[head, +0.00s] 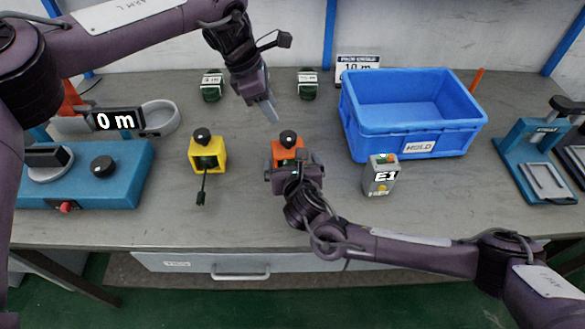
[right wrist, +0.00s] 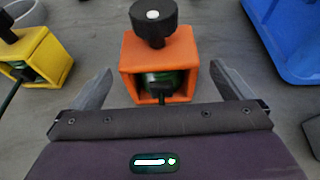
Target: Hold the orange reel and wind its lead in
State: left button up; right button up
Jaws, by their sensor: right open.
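The orange reel (head: 288,152) stands upright on the bench, with a black knob (head: 288,137) on top. In the right wrist view the orange reel (right wrist: 162,62) shows a green drum inside, and a black lead end (right wrist: 163,93) at its front opening. My right gripper (right wrist: 162,80) is open, one finger on each side of the reel, with gaps to its sides; in the head view the gripper (head: 293,168) hides the reel's lower front.
A yellow reel (head: 207,155) stands to the left, its lead (head: 201,190) out toward the front. A blue crate (head: 410,143) and a grey E1 box (head: 381,175) stand to the right. A blue winding station (head: 125,180) is at the left, and a blue press (head: 530,150) far right.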

aim_at(290, 160)
jog(key=shift+x, duration=1.85)
